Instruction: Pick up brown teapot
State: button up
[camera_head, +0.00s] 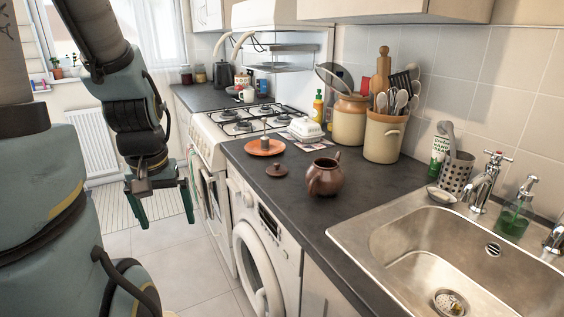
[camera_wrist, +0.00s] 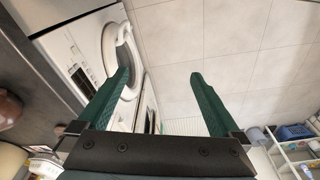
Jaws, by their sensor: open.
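The brown teapot (camera_head: 325,177) stands upright on the dark countertop, between the washing machine's top and the sink. Its lid is off; a small brown lid (camera_head: 277,170) lies on the counter to its left. In the wrist view part of a brown rounded body, likely the teapot (camera_wrist: 9,108), shows at the left edge. My gripper (camera_head: 165,213) is open and empty, pointing down over the floor, left of the counter and well apart from the teapot. Its green fingers are spread in the wrist view (camera_wrist: 160,82), with floor tiles between them.
An orange plate (camera_head: 264,147) holding a small item, a white butter dish (camera_head: 305,128) and utensil crocks (camera_head: 384,136) stand behind the teapot. The sink (camera_head: 470,250) is at right. A washing machine (camera_head: 262,245) sits under the counter. Floor left of it is clear.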

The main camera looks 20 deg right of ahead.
aim_at(325, 177)
jog(key=i+z, duration=0.15)
jog(key=z, duration=0.2)
jog(key=i+z, duration=0.15)
jog(key=z, duration=0.15)
jog(key=i+j+z, duration=0.1)
jog(key=z, duration=0.25)
jog(key=i+j, duration=0.15)
